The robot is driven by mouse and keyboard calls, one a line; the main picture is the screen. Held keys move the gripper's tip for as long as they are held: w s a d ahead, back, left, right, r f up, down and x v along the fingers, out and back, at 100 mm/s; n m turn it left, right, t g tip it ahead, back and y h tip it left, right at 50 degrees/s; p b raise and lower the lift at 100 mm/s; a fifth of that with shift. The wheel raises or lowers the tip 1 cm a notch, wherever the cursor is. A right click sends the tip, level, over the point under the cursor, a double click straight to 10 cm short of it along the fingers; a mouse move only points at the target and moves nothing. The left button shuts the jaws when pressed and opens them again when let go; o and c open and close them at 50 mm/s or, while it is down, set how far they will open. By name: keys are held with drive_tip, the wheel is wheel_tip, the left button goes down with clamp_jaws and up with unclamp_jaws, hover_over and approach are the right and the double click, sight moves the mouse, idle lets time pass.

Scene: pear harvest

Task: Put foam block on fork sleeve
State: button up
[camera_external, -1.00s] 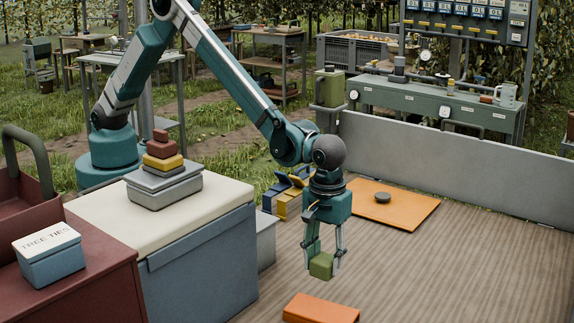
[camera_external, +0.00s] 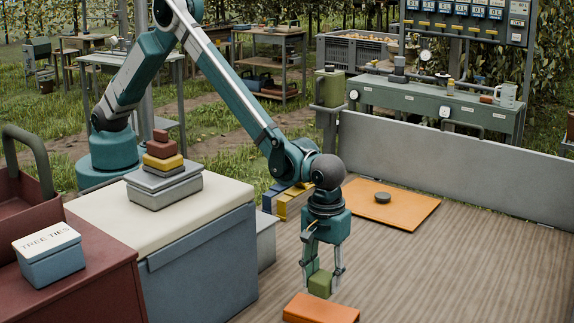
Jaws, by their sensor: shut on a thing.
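My gripper (camera_external: 321,276) points down and is shut on a small olive-green block (camera_external: 320,285), which looks like the foam block. The block hangs just above and behind an orange slab (camera_external: 320,309) at the bottom edge of the view. I cannot tell whether block and slab touch. The slab may be the fork sleeve, but no label shows. Part of the slab is cut off by the picture edge.
A larger orange board (camera_external: 405,207) with a dark round puck (camera_external: 382,197) lies further back on the wooden deck (camera_external: 470,255). A cream-topped blue chest (camera_external: 205,262) stands left, with stacked blocks on it. A grey wall (camera_external: 460,175) bounds the deck.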

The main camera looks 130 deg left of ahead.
sight(323, 276)
drive_tip(key=shift+f, duration=1.1)
drive_tip(key=shift+f+b, duration=0.55)
drive_tip(key=shift+f, duration=1.3)
drive_tip(key=shift+f, duration=0.1)
drive_tip(key=o, duration=0.8)
wheel_tip(323, 276, up, 12)
drive_tip(key=shift+p, duration=1.1)
drive_tip(key=shift+r, duration=0.2)
